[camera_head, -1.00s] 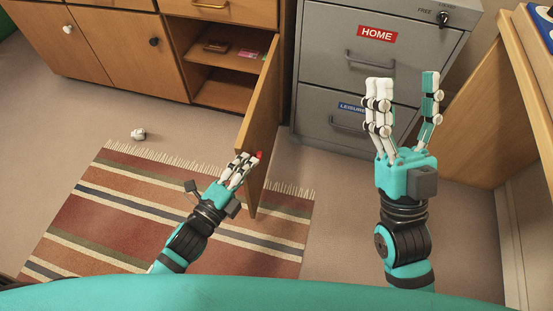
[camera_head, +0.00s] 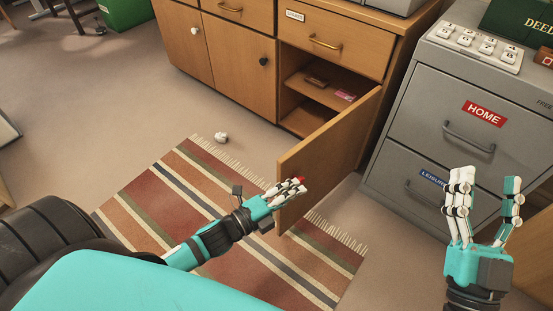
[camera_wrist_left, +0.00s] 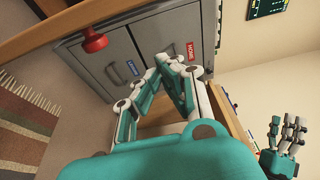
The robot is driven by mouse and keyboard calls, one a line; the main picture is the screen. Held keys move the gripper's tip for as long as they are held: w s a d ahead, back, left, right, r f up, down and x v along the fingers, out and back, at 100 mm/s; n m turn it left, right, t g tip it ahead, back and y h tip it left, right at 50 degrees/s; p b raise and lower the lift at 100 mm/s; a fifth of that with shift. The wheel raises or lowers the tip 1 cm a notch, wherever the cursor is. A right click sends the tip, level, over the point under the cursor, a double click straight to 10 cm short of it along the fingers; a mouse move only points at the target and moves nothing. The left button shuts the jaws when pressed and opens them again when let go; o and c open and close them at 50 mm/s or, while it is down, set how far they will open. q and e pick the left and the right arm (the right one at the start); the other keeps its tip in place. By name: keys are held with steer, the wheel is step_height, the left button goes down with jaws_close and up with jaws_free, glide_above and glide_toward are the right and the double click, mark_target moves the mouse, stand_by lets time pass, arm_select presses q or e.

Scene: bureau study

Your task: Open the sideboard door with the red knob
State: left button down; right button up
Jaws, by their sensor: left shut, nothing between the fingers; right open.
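The sideboard door (camera_head: 325,150) with the red knob stands swung wide open from the sideboard (camera_head: 235,50), showing the shelves inside. The red knob (camera_head: 301,179) is mostly hidden behind my left fingers in the head view; it shows clearly in the left wrist view (camera_wrist_left: 94,40). My left gripper (camera_head: 300,188) is shut and empty, close beside the knob at the door's free edge. In the left wrist view its fingers (camera_wrist_left: 165,62) are together, apart from the knob. My right gripper (camera_head: 485,180) is open and empty, raised in front of the filing cabinet.
A grey filing cabinet (camera_head: 405,150) with HOME and LEISURE labels stands right of the open door. A striped rug (camera_head: 190,210) lies below the door. A small white object (camera_head: 221,137) lies on the floor by the rug. Small items (camera_head: 316,81) lie on the sideboard shelf.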

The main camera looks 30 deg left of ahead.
arm_select(q)
steer(key=v, duration=1.2)
